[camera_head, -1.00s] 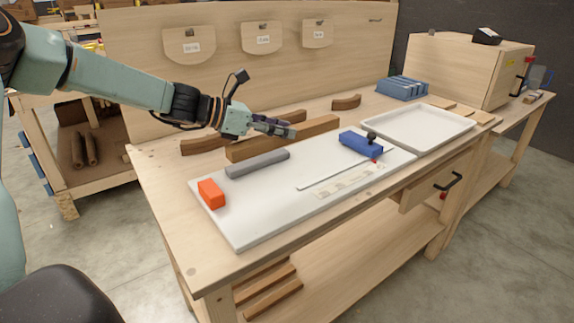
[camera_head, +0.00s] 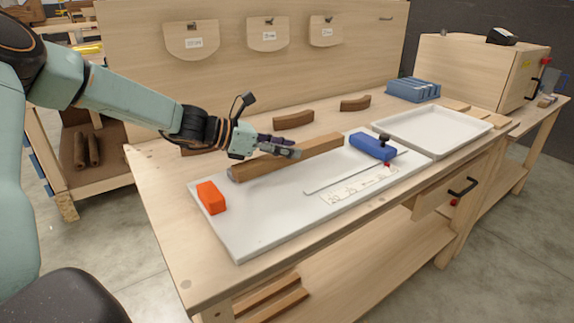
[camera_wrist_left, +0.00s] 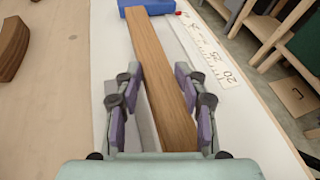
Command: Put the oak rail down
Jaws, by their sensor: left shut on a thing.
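The oak rail (camera_head: 318,148) is a long brown bar over the white board (camera_head: 262,228), one end close to the blue block (camera_head: 372,147). My left gripper (camera_head: 292,151) is shut on the rail near its left half. In the left wrist view the rail (camera_wrist_left: 158,62) runs between the purple-padded fingers (camera_wrist_left: 160,88), its far end by the blue block (camera_wrist_left: 148,5). I cannot tell whether the rail touches the board. A grey strip (camera_wrist_left: 143,128) shows beside the rail there. My right gripper is not in view.
An orange block (camera_head: 211,197) sits at the board's left end. A thin metal strip and a numbered scale (camera_head: 358,186) lie at its front right. Curved brown pieces (camera_head: 293,119) lie behind. A white tray (camera_head: 432,126) stands to the right. The board's front left is bare.

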